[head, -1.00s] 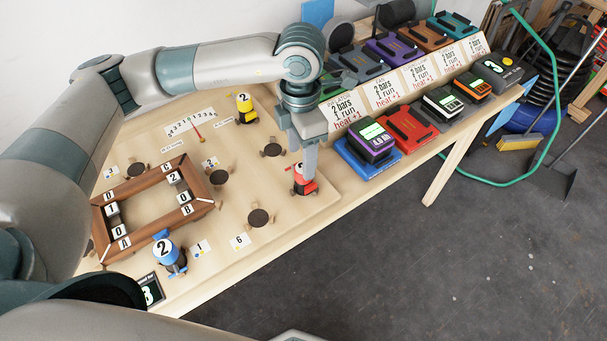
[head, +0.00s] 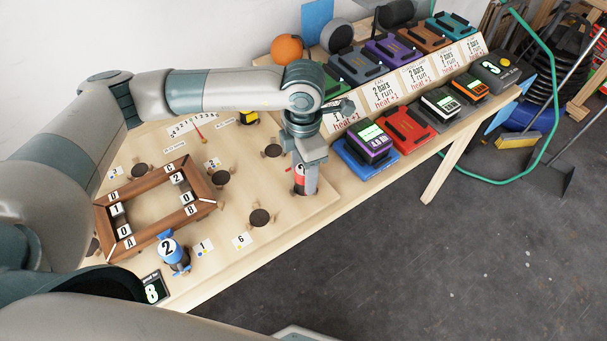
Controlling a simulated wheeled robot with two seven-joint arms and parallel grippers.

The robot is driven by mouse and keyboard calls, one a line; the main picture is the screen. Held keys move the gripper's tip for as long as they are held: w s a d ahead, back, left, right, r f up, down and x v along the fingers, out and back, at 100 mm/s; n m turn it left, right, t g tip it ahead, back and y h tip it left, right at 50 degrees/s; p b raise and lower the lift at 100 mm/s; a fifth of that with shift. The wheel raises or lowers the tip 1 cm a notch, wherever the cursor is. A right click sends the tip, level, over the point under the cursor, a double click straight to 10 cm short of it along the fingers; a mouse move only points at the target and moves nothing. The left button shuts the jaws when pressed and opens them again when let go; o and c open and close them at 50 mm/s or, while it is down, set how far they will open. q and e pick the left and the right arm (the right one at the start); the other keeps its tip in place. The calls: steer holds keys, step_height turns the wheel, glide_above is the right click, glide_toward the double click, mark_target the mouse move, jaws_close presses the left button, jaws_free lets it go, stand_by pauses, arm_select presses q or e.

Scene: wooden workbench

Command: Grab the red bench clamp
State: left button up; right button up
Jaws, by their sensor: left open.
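The red bench clamp (head: 299,178) stands on the wooden workbench, near its front edge and right of the middle. My left gripper (head: 306,180) is directly over it, pointing down, with its fingers low around the clamp's upper part. The near finger hides much of the clamp, so I cannot see whether the fingers touch it. The left gripper is open. My right gripper is not in view.
A blue clamp (head: 172,252) stands at the front left, beside a wooden frame (head: 125,247) with number tiles. A yellow clamp (head: 248,117) is behind my left wrist. Battery chargers (head: 408,128) fill the bench's right side. Several round dark pads (head: 261,217) dot the board.

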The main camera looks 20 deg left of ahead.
arm_select(q)
steer(key=shift+f, duration=0.2)
stand_by(0.3)
jaws_close()
steer(key=shift+r, duration=0.2)
